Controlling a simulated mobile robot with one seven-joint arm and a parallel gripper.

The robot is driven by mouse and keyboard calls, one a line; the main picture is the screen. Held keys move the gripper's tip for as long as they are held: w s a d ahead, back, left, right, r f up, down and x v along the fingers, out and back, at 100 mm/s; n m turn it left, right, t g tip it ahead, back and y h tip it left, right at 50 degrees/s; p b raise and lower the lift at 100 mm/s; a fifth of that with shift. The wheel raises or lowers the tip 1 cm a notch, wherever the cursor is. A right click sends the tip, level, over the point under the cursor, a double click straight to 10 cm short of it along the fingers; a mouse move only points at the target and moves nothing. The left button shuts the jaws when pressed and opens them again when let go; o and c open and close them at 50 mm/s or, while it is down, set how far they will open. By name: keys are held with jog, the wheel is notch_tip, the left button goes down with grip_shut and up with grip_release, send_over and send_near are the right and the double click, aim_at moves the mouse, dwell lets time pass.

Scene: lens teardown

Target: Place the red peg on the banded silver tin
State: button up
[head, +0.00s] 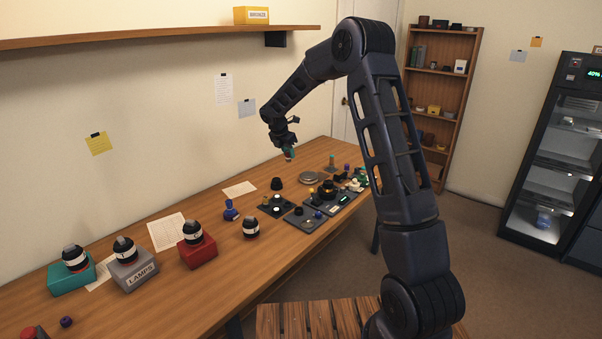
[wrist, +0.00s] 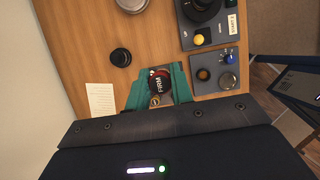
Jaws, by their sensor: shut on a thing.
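My gripper (head: 289,152) is in the air above the far part of the wooden table. In the wrist view its teal fingers (wrist: 160,88) are shut on a small dark and red thing with white lettering (wrist: 160,82), which I take to be the red peg. In the head view it shows only as a small reddish spot at the fingertips. A low round silver tin (head: 309,178) stands on the table to the right of and below my gripper in the picture. It also shows at the top edge of the wrist view (wrist: 131,5), apart from the fingers. Its bands are too small to tell.
A black round knob (head: 277,184) stands near the tin and also shows in the wrist view (wrist: 121,57). Dark panels with knobs (head: 306,218) and several small parts crowd the right side. Banded jars on coloured boxes (head: 197,251) stand nearer. A paper (head: 239,189) lies flat.

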jog(key=w+d+r, duration=0.1)
jog(key=w+d, duration=0.4)
jog(key=w, duration=0.5)
jog(key=r, duration=0.1)
send_over(311, 173)
jog(key=s+a, duration=0.1)
jog(key=f, duration=1.9)
jog(key=shift+s+a+f, duration=0.1)
jog(key=shift+s, duration=0.1)
jog(key=shift+f, duration=0.15)
jog(key=o, duration=0.9)
jog(key=shift+o, duration=0.2)
